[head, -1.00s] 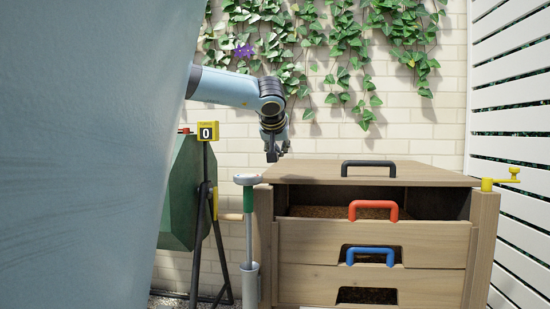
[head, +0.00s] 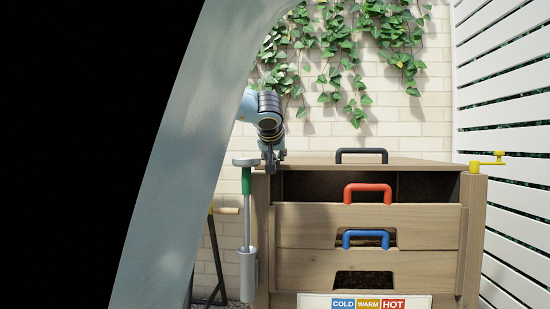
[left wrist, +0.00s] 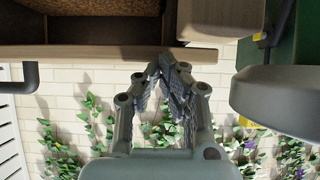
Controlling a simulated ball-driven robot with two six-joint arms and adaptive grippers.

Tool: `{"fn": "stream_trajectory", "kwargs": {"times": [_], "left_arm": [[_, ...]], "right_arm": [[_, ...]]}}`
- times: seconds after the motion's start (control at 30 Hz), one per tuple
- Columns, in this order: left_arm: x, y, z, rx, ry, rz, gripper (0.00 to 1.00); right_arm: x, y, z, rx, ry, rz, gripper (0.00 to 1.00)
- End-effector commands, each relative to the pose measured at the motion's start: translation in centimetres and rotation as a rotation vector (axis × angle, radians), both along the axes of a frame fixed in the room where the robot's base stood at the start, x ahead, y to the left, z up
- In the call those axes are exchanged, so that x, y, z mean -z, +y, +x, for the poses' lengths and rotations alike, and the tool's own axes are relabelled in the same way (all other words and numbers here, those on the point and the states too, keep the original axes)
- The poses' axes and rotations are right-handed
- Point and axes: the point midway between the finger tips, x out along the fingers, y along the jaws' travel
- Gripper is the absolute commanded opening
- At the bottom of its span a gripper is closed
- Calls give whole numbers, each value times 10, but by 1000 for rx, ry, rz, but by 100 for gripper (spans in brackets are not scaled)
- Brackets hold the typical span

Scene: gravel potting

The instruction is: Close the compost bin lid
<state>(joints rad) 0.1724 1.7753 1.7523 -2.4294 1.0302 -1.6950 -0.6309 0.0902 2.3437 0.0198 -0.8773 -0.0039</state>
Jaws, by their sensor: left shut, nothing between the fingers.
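The compost bin (head: 470,235) is a wooden box, with a dark open gap at the top of its front. Its wooden lid (head: 410,162) lies about level across the top, with a black handle (head: 361,155); whether it is fully seated I cannot tell. My left gripper (head: 271,166) is shut and empty at the lid's left end. In the left wrist view, upside down, its fingertips (left wrist: 163,64) meet beside the lid's edge (left wrist: 80,52); contact is unclear. The black handle (left wrist: 31,78) also shows there. My right gripper is out of view.
Front boards carry red (head: 368,193) and blue (head: 366,238) handles. A green-gripped tool (head: 247,200) stands at the bin's left, close to my gripper. A yellow crank (head: 488,162) is on the right post. A white slatted fence (head: 510,120) bounds the right.

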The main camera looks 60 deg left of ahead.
Motion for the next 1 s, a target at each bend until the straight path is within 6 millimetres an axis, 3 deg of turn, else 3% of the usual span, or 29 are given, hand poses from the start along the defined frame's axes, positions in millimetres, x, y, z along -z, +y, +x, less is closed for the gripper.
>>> {"fn": "stream_trajectory", "kwargs": {"times": [0.03, 0.2, 0.63, 0.77, 1.0], "left_arm": [[8, -2, -1, -1, 8, -11, 0], [12, -2, -1, -1, 12, -15, 0], [11, -2, -1, -1, 13, -15, 0], [-5, -2, -1, -2, 8, -12, 0], [-59, -2, -2, 1, 5, -5, 0]], "right_arm": [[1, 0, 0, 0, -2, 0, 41], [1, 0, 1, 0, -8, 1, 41], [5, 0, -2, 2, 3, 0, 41], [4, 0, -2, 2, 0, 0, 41], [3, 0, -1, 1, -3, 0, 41]]}}
